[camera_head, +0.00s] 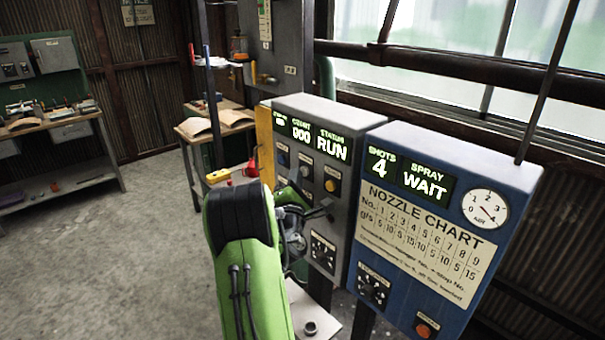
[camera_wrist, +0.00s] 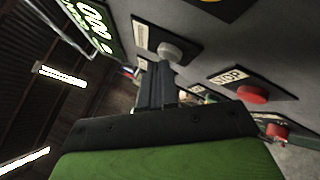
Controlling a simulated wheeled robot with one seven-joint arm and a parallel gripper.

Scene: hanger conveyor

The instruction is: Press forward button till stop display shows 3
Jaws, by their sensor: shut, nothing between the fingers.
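The grey control panel (camera_head: 330,115) stands upright in the head view. Its display (camera_head: 310,135) reads count 000 and status RUN; the small stop figure at its left end is too small to read. A yellow button (camera_head: 331,185) and other buttons sit below the display. My gripper (camera_wrist: 163,68) is shut and empty. In the wrist view its fingertips are right at a pale grey round button (camera_wrist: 178,51); I cannot tell whether they touch it. A red button (camera_wrist: 252,94) labelled STOP is to the right. My arm hides part of the panel in the head view.
A blue cabinet (camera_head: 485,290) stands close on the right, showing shots 4 and spray WAIT, with a nozzle chart and a gauge. Workbenches (camera_head: 60,130) stand at the left and back. The floor (camera_head: 110,250) at left is clear.

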